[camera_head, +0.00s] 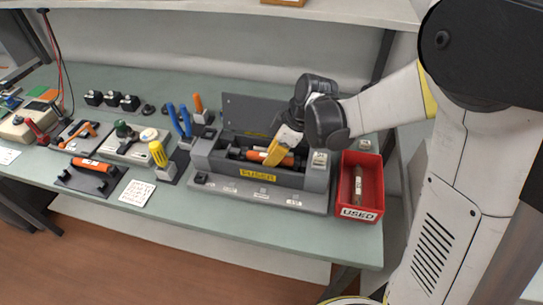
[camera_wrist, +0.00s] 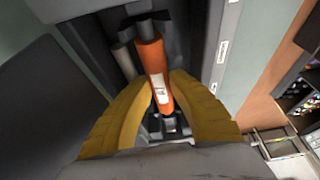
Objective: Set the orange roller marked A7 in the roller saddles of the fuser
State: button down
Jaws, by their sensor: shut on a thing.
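My gripper (camera_head: 274,154) reaches down into the grey fuser (camera_head: 218,163). Its yellow fingers (camera_wrist: 160,110) are shut on an orange roller (camera_wrist: 151,58), which also shows in the head view (camera_head: 289,160). The roller lies lengthwise inside the fuser. Its white label faces the wrist camera, but I cannot read the mark. In the wrist view, a dark saddle (camera_wrist: 168,127) lies near the roller's near end, and dark parts surround its far end. I cannot tell whether the roller rests in the saddles. The fuser's lid (camera_head: 250,112) stands open behind.
A red USED bin (camera_head: 371,207) holding a pale roller (camera_head: 358,187) stands right of the fuser. A second orange roller (camera_head: 91,164) lies on a dark stand at the left. Blue-handled pliers (camera_head: 180,122) and a yellow-handled tool (camera_head: 158,154) stand left of the fuser.

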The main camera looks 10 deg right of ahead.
jog(key=c, duration=1.2)
grip_release()
jog(key=shift+c, duration=0.2)
jog(key=shift+r, duration=0.1)
jog(key=v, duration=1.2)
jog(key=s+d+r+m+t+h, duration=0.1)
jog(key=s+d+m+t+h, duration=0.1)
jog(key=s+m, duration=0.4)
jog(key=s+d+m+t+h, duration=0.2)
jog(key=s+d+m+t, duration=0.1)
jog(key=s+m, duration=0.4)
jog(key=shift+s+d+r+m, duration=0.35)
jog(key=shift+s+d, duration=0.2)
jog(key=shift+s, duration=0.4)
